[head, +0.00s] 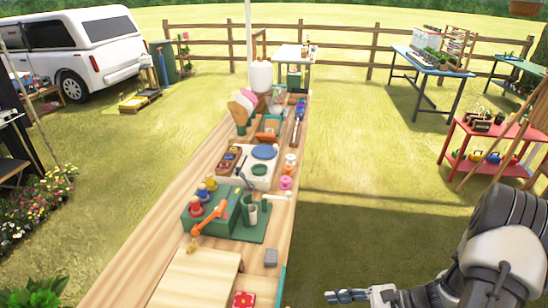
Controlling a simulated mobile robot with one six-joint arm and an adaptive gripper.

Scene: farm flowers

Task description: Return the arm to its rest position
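My arm reaches in from the lower right corner of the head view, its thick dark and white links bent low over the grass. My gripper (336,297) is at the bottom of the view, to the right of the long wooden table (153,237) and apart from it. Its dark fingers point left towards the table's near end. It is small and seen from the side, so I cannot tell whether the fingers are open or shut. I see nothing held in it. The rest position is not marked in the view.
The table carries a green box with coloured knobs (205,205), a white tray (265,180), a grey block (271,257) and several small items. A red shelf (470,137) and blue table (430,62) stand at right. Grass lies clear between table and shelf.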

